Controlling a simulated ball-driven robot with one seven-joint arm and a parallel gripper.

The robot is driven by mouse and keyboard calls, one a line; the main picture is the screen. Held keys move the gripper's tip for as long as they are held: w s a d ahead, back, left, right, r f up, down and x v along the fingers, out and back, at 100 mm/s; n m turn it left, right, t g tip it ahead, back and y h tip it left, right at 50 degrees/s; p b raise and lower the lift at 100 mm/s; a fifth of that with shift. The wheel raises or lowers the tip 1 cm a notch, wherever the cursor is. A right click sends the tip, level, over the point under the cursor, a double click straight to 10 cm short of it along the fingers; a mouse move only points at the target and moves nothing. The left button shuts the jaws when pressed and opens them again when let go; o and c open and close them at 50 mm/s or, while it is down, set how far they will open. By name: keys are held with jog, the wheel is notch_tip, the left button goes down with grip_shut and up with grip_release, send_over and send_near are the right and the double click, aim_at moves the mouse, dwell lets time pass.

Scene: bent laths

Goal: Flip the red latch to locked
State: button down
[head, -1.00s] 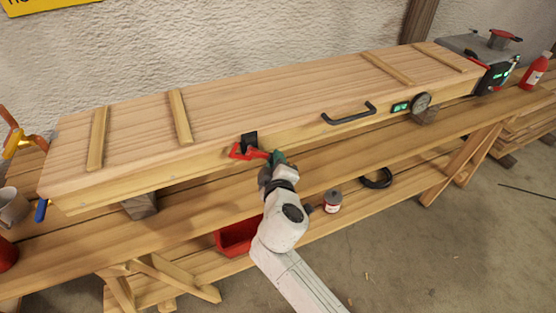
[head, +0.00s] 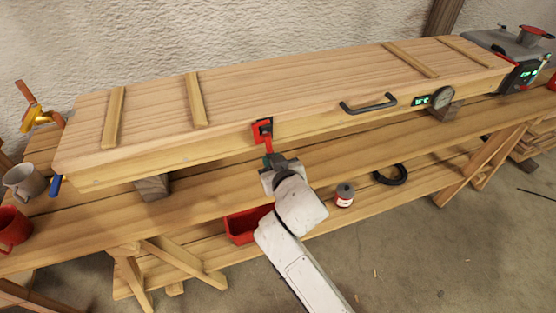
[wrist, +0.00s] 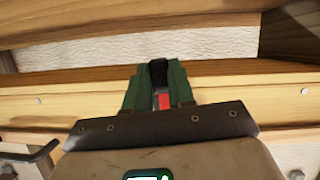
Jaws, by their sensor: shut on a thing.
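The red latch (head: 263,130) sits on the front face of the long wooden box (head: 330,91), left of its black handle. Its red lever hangs down from a black catch at the lid's edge. My gripper (head: 272,160) is at the lower end of the lever and shut on it. In the wrist view, the green fingers of my gripper (wrist: 160,92) close around a red strip of the latch (wrist: 164,101), with a black part above it. The fingers hide the lever's lower end.
The box rests on blocks on a wooden bench (head: 220,205). A black handle (head: 368,104), a green display and a round gauge are to the right. Below are a red bin (head: 246,225), a small bottle (head: 345,195) and a black coil (head: 390,174).

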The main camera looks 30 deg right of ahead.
jog(key=shift+a+f+m+y, duration=0.15)
jog(key=shift+a+m+y, duration=0.25)
jog(key=shift+m, duration=0.1)
jog(key=shift+w, duration=0.1)
jog(key=c, duration=1)
grip_release()
jog(key=shift+o, duration=0.2)
jog(key=v, duration=1.1)
